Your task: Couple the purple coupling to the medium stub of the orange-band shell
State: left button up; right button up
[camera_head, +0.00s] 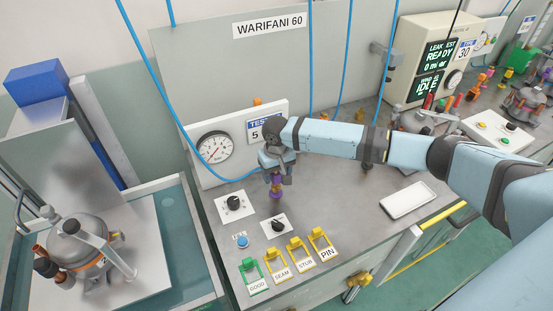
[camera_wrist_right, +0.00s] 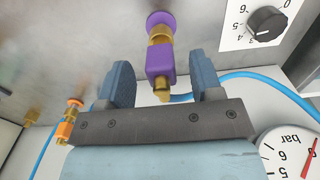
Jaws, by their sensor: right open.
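The purple coupling (camera_head: 275,194) with brass parts is at the bench top below the gauge panel. In the right wrist view the coupling (camera_wrist_right: 160,61) sits between the two blue fingers of my right gripper (camera_wrist_right: 164,80), with a gap on both sides. My right gripper (camera_head: 276,174) is open, pointing down over the coupling. The shell with an orange band (camera_head: 78,243) is at the left, on a light plate in the water tank, under a clamp-like bar. Copper stubs (camera_head: 39,250) stick out on its left side; I cannot tell which is the medium one. My left gripper is not in view.
A gauge panel (camera_head: 211,148) stands behind the gripper, with blue hoses hanging near it. Knob boxes (camera_head: 235,206) and labelled yellow and green holders (camera_head: 297,251) are in front. An orange coupling (camera_wrist_right: 68,122) is left in the wrist view. A white tray (camera_head: 407,201) lies at right.

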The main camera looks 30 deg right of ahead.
jog(key=shift+f, duration=1.4)
jog(key=shift+c, duration=0.4)
grip_shut()
jog(key=c, duration=0.7)
grip_release()
jog(key=shift+c, duration=0.2)
grip_shut()
jog(key=shift+r, duration=0.1)
jog(key=shift+r+p, duration=2.2)
jog(key=shift+p, duration=0.65)
